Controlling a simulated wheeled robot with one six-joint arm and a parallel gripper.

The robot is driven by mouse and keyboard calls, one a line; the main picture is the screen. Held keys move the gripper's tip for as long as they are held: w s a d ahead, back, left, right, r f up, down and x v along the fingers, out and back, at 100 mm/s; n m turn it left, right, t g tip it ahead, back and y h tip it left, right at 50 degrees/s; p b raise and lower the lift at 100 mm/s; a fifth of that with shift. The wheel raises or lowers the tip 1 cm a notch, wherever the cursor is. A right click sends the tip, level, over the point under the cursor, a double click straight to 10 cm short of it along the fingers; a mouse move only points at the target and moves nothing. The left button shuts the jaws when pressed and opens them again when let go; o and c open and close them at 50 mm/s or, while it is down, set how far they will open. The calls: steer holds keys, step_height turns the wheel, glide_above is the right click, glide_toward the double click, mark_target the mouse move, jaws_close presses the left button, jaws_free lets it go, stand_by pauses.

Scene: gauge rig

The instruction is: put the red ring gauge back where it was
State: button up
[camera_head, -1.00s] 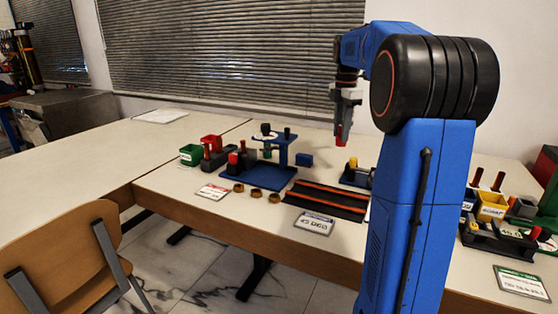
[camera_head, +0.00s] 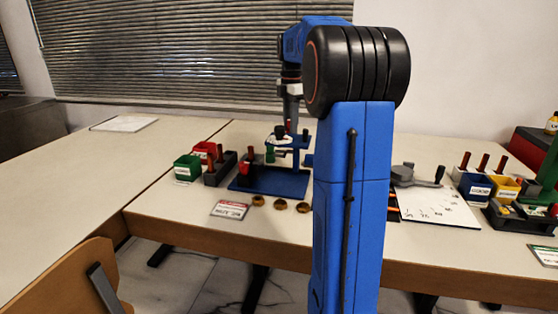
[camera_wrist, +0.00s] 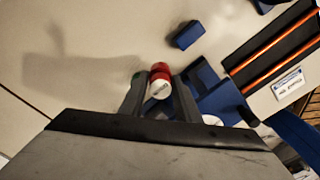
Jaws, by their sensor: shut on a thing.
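My gripper (camera_wrist: 158,98) is shut on a red cylindrical piece with a pale end, the red ring gauge (camera_wrist: 161,69), which sits between the two fingers in the wrist view. In the head view my gripper (camera_head: 290,112) hangs down over the blue gauge stand (camera_head: 262,184). The held piece shows there only as a small dark red spot at the fingertips, and its gap to the stand is unclear. The stand is partly under the right finger in the wrist view (camera_wrist: 217,101).
Green (camera_head: 187,168) and red (camera_head: 206,150) bins and a dark rack (camera_head: 220,170) stand left of the blue stand. Three brass rings (camera_head: 280,204) and a label card (camera_head: 230,210) lie in front. A blue block (camera_wrist: 187,35) and an orange-striped mat (camera_wrist: 275,45) show in the wrist view.

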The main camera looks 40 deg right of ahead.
steer(key=shift+f, duration=4.8)
steer(key=shift+f, duration=0.1)
steer(key=o, duration=1.1)
step_height(320, 180, up, 12)
steer(key=shift+r, duration=0.15)
